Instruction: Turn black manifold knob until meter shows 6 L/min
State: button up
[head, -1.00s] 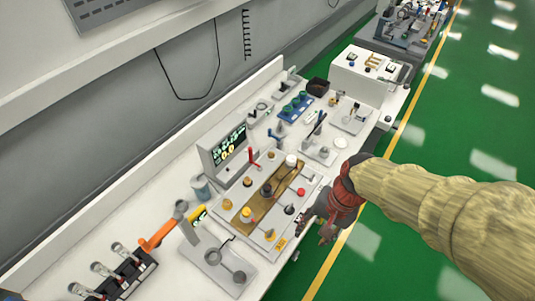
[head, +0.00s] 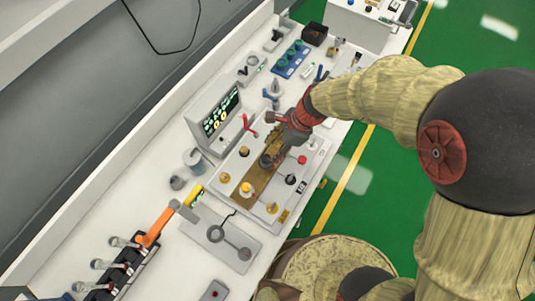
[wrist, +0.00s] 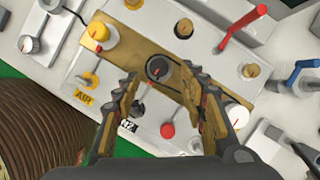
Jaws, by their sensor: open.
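The black manifold knob (wrist: 158,68) sits on the brass-coloured manifold strip (wrist: 125,52), between a yellow knob (wrist: 98,31) and a white knob (wrist: 237,117). My gripper (wrist: 159,74) is open, its two fingers on either side of the black knob in the wrist view; contact is not clear.
Another black knob (head: 291,179) and a red knob (head: 302,160) stand on the panel close by. A red lever (wrist: 242,28) rises at the upper right of the wrist view. An orange-handled tool (head: 158,227) lies left of the panel.

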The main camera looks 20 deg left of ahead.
aim_at(266, 158)
jog(key=shift+b+x, duration=0.55)
jog(key=shift+x, duration=2.15)
jog(key=shift+c, duration=1.4)
jog(key=c, duration=0.8)
grip_shut()
jog(key=shift+n, duration=0.4)
